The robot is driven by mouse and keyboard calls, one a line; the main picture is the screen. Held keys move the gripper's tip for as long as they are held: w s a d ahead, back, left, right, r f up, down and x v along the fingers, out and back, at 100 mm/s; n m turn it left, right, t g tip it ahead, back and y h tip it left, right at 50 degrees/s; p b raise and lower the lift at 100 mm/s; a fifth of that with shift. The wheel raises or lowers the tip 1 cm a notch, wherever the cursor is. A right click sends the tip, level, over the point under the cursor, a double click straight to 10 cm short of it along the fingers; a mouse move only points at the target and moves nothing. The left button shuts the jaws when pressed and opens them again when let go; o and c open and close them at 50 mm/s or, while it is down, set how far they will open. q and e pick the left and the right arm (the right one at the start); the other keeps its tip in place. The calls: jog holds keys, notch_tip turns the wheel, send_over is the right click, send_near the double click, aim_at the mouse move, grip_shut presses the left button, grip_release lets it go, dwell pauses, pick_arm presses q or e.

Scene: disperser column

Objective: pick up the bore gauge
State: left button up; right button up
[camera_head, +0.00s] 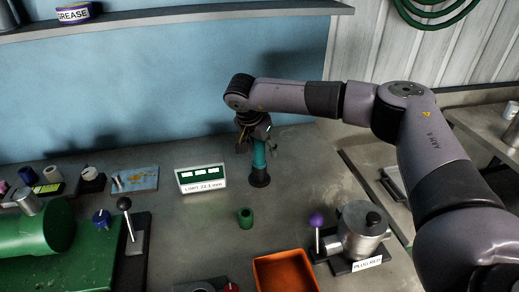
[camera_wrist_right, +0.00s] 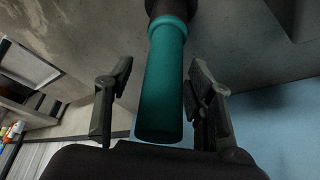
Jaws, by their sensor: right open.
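What I take to be the bore gauge (camera_head: 259,163) is a teal cylinder with a dark round base. It stands upright on the bench in front of the blue wall. My right gripper (camera_head: 254,137) is over its top end. In the right wrist view the teal body (camera_wrist_right: 163,80) lies between the two open fingers of my right gripper (camera_wrist_right: 160,92), with a gap visible on the left. Contact on the right side is hard to tell. The gauge's upper part is partly hidden by the gripper in the head view. My left gripper is not in view.
A LIMIT display (camera_head: 200,178) stands left of the gauge. Green machinery (camera_head: 40,238) fills the lower left. A shelf (camera_head: 200,17) runs above.

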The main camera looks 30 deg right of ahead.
grip_shut()
dwell(0.6)
